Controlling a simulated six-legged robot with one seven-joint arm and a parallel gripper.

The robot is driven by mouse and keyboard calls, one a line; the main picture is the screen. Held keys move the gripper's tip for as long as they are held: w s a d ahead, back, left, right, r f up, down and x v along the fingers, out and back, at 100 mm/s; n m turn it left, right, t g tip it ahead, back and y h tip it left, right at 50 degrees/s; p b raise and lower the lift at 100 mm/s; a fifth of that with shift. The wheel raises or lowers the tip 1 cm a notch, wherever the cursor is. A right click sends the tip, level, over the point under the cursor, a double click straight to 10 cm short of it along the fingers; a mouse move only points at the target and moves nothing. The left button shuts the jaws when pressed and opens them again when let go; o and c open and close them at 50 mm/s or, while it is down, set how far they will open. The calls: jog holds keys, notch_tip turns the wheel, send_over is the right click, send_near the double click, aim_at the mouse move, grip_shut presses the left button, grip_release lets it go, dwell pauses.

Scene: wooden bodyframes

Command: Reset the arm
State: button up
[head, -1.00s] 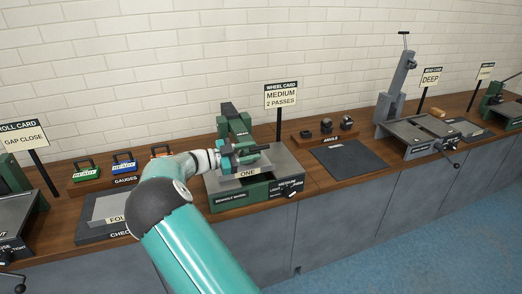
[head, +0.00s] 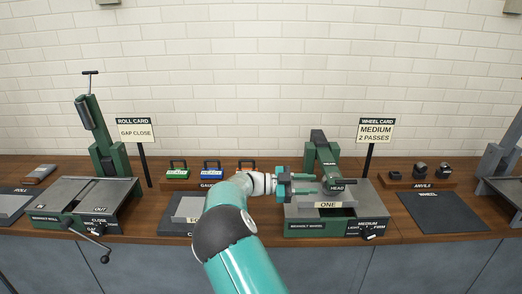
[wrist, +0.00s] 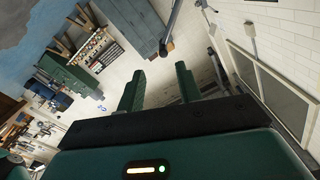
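My arm stretches forward in the head view, with teal links and a dark elbow joint. My gripper (head: 301,184) is at its end, pointing right, in front of the green wheel machine (head: 322,229) on the bench. In the wrist view my gripper (wrist: 160,92) shows two green fingers standing apart with nothing between them. The wrist view looks out over the room, tilted, with no bench work close by. Whether the gripper touches the machine cannot be told from the head view.
The wooden bench (head: 265,233) runs along a white brick wall. A roll machine (head: 95,190) with a crank stands at left, a dark mat (head: 440,212) and anvils (head: 420,171) at right. Card signs stand on posts, including the wheel card (head: 376,131). Gauges (head: 211,169) sit behind my arm.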

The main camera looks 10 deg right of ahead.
jog(key=s+r+n+t+y, duration=0.2)
jog(key=s+n+y, duration=0.75)
jog(key=s, duration=0.45)
jog(key=s+a+r+n+t+y, duration=0.2)
jog(key=s+a+n+t+y, duration=0.2)
jog(key=s+a+n, duration=0.4)
jog(key=s+a+r+n+t+y, duration=0.2)
jog(key=s+a+n+t+y, duration=0.2)
jog(key=s+a+n, duration=0.4)
jog(key=s+a, duration=0.1)
jog(key=s, duration=0.3)
jog(key=shift+s+r, duration=0.25)
jog(key=shift+s, duration=0.1)
